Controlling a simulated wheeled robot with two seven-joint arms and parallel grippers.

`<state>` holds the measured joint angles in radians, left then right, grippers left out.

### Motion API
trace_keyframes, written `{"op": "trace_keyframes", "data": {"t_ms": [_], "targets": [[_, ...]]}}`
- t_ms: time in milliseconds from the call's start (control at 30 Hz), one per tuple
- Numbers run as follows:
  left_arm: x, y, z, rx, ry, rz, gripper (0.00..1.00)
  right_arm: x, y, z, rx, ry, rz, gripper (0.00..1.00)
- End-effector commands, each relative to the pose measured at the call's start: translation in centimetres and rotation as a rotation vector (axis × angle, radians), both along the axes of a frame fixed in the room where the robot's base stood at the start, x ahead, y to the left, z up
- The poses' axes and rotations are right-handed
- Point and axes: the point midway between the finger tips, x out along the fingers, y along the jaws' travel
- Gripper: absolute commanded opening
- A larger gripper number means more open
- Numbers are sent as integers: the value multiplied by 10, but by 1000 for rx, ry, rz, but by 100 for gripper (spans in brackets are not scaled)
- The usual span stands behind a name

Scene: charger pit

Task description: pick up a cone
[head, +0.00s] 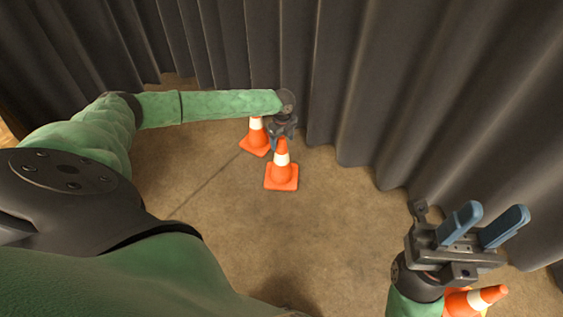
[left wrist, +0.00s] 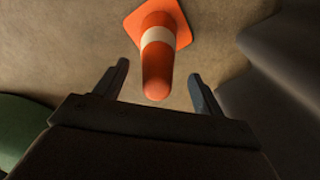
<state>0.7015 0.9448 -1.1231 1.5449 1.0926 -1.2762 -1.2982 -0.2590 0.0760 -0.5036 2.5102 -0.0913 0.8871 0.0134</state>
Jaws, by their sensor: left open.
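An orange cone with a white band (head: 281,172) stands upright on the floor near the middle of the head view. My left gripper (head: 282,139) is open at this cone's top. In the left wrist view the cone (left wrist: 158,60) has its tip between the two open fingers of the left gripper (left wrist: 157,85), with a gap on each side. A second cone (head: 256,137) stands just behind and left, partly hidden by my left arm. A third cone (head: 478,299) lies tipped at the lower right, partly hidden by my right arm. My right gripper (head: 486,226) is open and empty, with blue fingers.
A dark pleated curtain (head: 345,80) hangs along the back and right, close to my left gripper. Brown floor (head: 205,185) is clear in front and to the left of the cones. The curtain also edges the left wrist view (left wrist: 275,65).

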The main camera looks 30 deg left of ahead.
Motion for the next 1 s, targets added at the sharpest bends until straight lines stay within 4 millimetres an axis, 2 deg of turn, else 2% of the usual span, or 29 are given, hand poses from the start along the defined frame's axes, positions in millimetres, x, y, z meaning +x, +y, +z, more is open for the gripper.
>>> {"op": "trace_keyframes", "data": {"t_ms": [33,200,500,800,1000], "targets": [[-2,1,-12,0,1,0,70,0,1,-10,-7,3,-2,36],[-3,2,-33,0,1,0,70,2,4,-20,-28,12,-9,36],[-3,2,-36,0,0,0,68,2,5,-21,-35,15,-11,36],[-3,2,-36,0,1,0,9,2,5,-21,-35,14,-11,36],[-3,2,-35,0,0,1,7,2,5,-20,-34,12,-11,36]]}}
